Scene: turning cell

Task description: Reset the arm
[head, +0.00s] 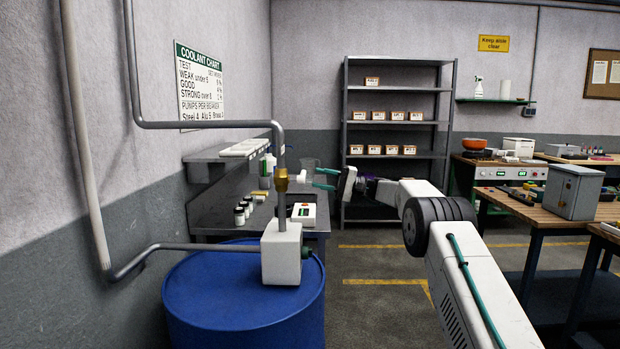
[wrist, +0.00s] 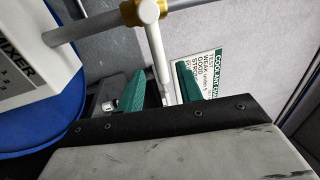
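My gripper (head: 323,179) is in the middle of the head view, in front of the shelf rack and right of the brass fitting (head: 281,180) on the pipe. Its two green fingers are apart, with a gap between them. The wrist view also shows the fingers (wrist: 161,90) apart. A pale lever (wrist: 154,45) runs from the brass fitting toward that gap. The lever's end (head: 303,176) shows just left of the fingertips in the head view. I see no grip on it; whether it touches a finger I cannot tell.
A white mixer box (head: 281,254) stands on a blue drum (head: 232,312), with grey pipes above it. A grey bench (head: 215,210) with bottles and a white device is behind. A shelf rack (head: 398,130) stands farther back. Workbenches (head: 530,210) are at right; open floor lies between.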

